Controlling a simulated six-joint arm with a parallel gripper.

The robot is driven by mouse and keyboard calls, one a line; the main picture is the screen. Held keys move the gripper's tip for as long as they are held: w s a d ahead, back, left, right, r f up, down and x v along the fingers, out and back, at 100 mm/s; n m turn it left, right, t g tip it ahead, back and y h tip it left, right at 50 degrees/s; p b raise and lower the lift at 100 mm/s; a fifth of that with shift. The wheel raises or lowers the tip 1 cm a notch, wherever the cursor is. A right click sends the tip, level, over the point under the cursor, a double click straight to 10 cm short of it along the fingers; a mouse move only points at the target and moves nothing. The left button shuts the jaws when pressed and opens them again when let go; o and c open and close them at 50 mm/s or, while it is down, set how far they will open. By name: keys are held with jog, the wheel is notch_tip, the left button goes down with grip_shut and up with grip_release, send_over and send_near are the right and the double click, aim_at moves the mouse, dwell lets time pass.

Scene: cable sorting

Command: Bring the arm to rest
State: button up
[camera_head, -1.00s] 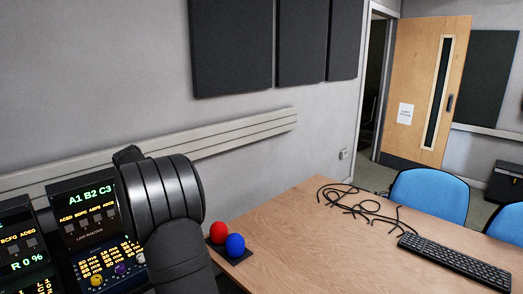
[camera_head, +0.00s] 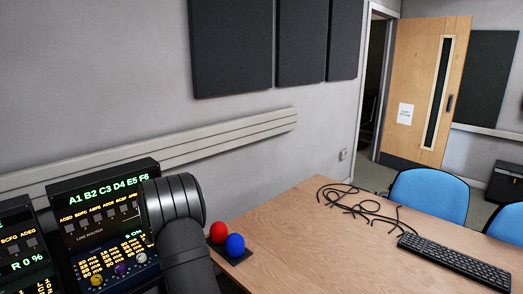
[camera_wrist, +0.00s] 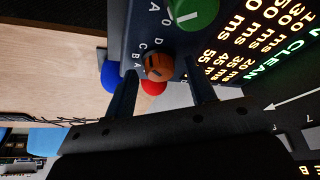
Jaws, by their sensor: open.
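My arm (camera_head: 172,205) stands in the lower left of the head view, in front of the right edge of the router panel (camera_head: 98,236). The fingers are out of sight there. In the wrist view my gripper (camera_wrist: 163,88) has its two dark fingers spread apart with nothing held between them. Beyond the fingertips are an orange knob (camera_wrist: 158,67) and a green knob (camera_wrist: 193,12) on the panel face. Whether a finger touches the panel I cannot tell.
A red ball (camera_head: 218,232) and a blue ball (camera_head: 235,245) sit on a dark base beside my arm. Black cables (camera_head: 362,203) and a keyboard (camera_head: 455,263) lie on the wooden table (camera_head: 320,255). Blue chairs (camera_head: 430,192) stand behind it. The table's middle is clear.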

jog(key=n, duration=0.2)
jog(key=n+y, duration=0.1)
jog(key=n, duration=0.1)
jog(key=shift+d+y, duration=0.1)
jog(key=shift+y, duration=0.2)
jog(key=shift+w+d+n+g+y, duration=0.15)
jog(key=shift+n+y, duration=0.25)
jog(key=shift+n, duration=0.7)
jog(key=shift+s+a+n+g+y, duration=0.15)
jog(key=shift+n+y, duration=0.25)
jog(key=shift+n, duration=0.7)
jog(key=shift+w+d+f+n+g+y, duration=0.1)
jog(key=shift+n+g+y, duration=0.2)
jog(key=shift+n, duration=0.8)
jog(key=shift+w+d+n+g+y, duration=0.1)
jog(key=shift+n+g+y, duration=0.15)
jog(key=shift+n, duration=0.85)
jog(key=shift+n+g+y, duration=0.55)
jog(key=shift+n+g, duration=0.1)
jog(key=shift+n, duration=1.35)
jog(key=m+t+h, duration=0.1)
jog(key=m, duration=0.3)
jog(key=shift+s, duration=0.1)
jog(key=shift+a+m+t+h, duration=0.1)
jog(key=shift+m+t+h, duration=0.2)
jog(key=shift+m+t, duration=0.85)
jog(key=shift+m+g, duration=0.45)
jog(key=shift+m, duration=0.2)
